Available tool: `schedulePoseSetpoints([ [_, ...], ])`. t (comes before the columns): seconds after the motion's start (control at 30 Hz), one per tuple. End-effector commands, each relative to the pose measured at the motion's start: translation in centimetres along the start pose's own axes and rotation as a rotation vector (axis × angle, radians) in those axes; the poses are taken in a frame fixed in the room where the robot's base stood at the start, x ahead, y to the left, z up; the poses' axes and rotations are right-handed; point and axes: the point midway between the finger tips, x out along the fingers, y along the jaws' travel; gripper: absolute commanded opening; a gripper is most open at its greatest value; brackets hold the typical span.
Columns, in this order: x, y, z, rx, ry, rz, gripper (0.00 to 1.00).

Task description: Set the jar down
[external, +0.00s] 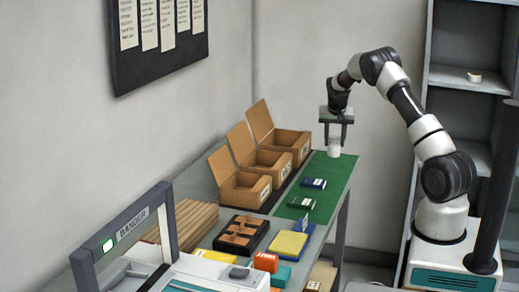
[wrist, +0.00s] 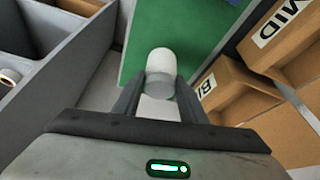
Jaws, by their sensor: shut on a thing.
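A small white jar (external: 334,146) is between the fingers of my gripper (external: 335,138), at the far end of the green mat (external: 338,181). The gripper points down and is shut on the jar, which looks upright. In the wrist view the jar (wrist: 161,63) has a white upper part and a greyer lower part, with a dark finger on each side. The green mat (wrist: 200,22) lies behind it in that view. I cannot tell whether the jar's base touches the mat.
Three open cardboard boxes (external: 262,158) stand left of the mat. A dark blue packet (external: 313,184) and a dark green packet (external: 301,203) lie on the mat. Grey shelves (external: 468,58) stand at the right.

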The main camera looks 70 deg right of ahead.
Motion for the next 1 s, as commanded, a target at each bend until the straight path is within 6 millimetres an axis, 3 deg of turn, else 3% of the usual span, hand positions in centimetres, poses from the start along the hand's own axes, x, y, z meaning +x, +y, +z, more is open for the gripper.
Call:
schedulePoseSetpoints([
  [0.1,1.8,0.0,0.7,0.0,0.0,0.0,0.14],
  [0.5,5.7,0.0,2.4,0.0,0.0,0.0,0.14],
  [0.9,6.4,-0.1,2.6,-0.001,0.002,-0.002,0.14],
  [0.93,6.3,-0.1,2.6,-0.001,0.002,-0.002,0.43],
  [1.0,6.2,-0.1,2.6,-0.001,0.001,-0.001,0.55],
])
